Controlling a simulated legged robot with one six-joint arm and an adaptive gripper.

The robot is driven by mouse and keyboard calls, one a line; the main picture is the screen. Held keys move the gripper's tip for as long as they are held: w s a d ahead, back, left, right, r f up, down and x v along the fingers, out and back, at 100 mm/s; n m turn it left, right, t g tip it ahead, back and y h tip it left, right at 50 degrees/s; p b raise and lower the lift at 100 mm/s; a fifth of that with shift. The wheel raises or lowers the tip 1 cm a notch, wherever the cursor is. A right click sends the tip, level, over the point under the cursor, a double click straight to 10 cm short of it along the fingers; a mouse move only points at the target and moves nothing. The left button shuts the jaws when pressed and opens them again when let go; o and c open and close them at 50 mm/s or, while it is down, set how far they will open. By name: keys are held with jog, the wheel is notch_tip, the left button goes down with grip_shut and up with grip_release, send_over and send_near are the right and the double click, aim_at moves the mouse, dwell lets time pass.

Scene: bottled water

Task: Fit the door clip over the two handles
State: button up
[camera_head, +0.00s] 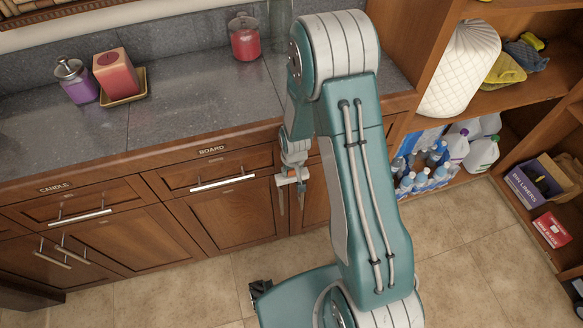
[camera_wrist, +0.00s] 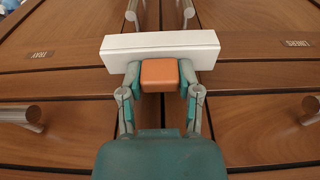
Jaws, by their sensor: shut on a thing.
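The door clip is a white bar (camera_wrist: 120,47) with an orange block (camera_wrist: 159,75) at its middle. My gripper (camera_wrist: 160,82) is shut on the orange block. Two upright metal handles (camera_wrist: 136,12) (camera_wrist: 185,12) stand side by side just beyond the bar in the wrist view. The bar lies across in front of their near ends and hides part of that area. I cannot tell whether the clip touches the handles. In the head view, my gripper (camera_head: 291,172) is at the cabinet front with the clip, and a handle (camera_head: 281,201) hangs below it.
Drawer handles stick out at both sides in the wrist view (camera_wrist: 27,117) (camera_wrist: 309,108). The BOARD drawer (camera_head: 215,178) is left of my gripper. The grey counter (camera_head: 180,105) holds candles (camera_head: 116,74) and jars. Shelves with bottles (camera_head: 425,170) are on the right.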

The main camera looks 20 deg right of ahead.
aim_at(292, 175)
jog(key=shift+f, duration=2.35)
jog(key=shift+f, duration=1.7)
jog(key=o, duration=1.1)
jog(key=shift+c, duration=0.2)
jog(key=r, duration=0.4)
jog(key=s+r, duration=0.1)
jog(key=r, duration=0.6)
jog(key=shift+s+r, duration=0.4)
